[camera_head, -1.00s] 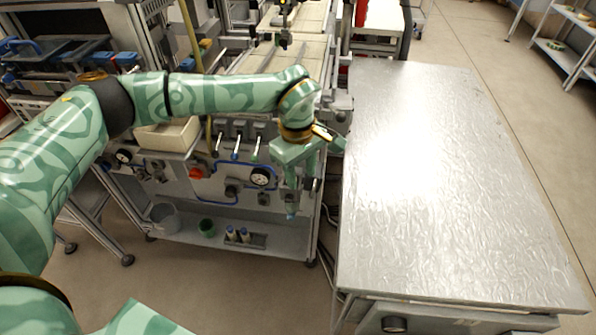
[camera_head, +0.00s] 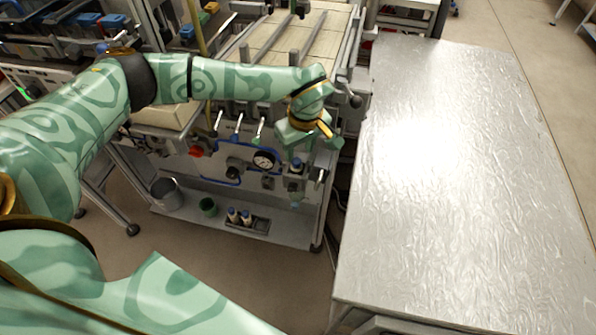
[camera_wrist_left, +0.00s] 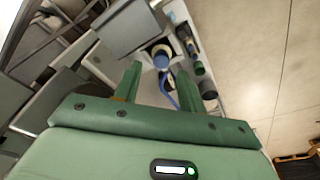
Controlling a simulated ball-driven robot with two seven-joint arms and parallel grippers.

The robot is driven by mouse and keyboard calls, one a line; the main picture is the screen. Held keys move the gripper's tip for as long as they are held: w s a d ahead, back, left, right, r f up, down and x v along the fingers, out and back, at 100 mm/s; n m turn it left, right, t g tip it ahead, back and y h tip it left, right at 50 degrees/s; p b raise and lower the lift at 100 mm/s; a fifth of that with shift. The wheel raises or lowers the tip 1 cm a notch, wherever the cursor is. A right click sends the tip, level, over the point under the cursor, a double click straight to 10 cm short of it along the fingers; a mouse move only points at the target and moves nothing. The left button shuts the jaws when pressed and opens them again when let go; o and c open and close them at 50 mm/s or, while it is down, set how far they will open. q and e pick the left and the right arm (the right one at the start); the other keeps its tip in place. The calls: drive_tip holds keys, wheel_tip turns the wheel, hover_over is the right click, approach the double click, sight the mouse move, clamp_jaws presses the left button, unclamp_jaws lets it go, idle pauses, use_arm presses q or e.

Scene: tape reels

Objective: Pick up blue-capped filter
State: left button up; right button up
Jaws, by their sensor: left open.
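My left gripper (camera_head: 300,176) hangs in front of the bench's front panel, pointing down. In the left wrist view its two green fingers (camera_wrist_left: 158,70) stand apart with nothing clamped between them. A blue cap (camera_wrist_left: 161,61) shows there beyond and between the fingertips; I cannot tell how far below it is. In the head view two small pale cylinders with dark blue caps (camera_head: 233,214) (camera_head: 246,217) stand upright on the bench's lower shelf, below and left of the gripper. Which one is the blue cap in the wrist view is unclear. My right gripper is out of view.
The front panel carries a round gauge (camera_head: 264,160), levers and blue tubing close to my left gripper. A grey bucket (camera_head: 166,194) and a green cup (camera_head: 208,207) stand on the lower shelf. A bare metal table (camera_head: 460,190) fills the right side.

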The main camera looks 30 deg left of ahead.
sight(297, 161)
use_arm(q)
drive_tip(key=f, duration=0.1)
drive_tip(key=f+b, duration=0.1)
drive_tip(key=f, duration=0.1)
drive_tip(key=f+b, duration=0.1)
drive_tip(key=f, duration=0.1)
drive_tip(key=shift+w+a+f, duration=0.1)
drive_tip(key=shift+a+f, duration=0.15)
drive_tip(key=shift+a, duration=0.1)
drive_tip(key=shift+r, duration=0.1)
drive_tip(key=shift+c, duration=0.2)
drive_tip(key=c, duration=0.7)
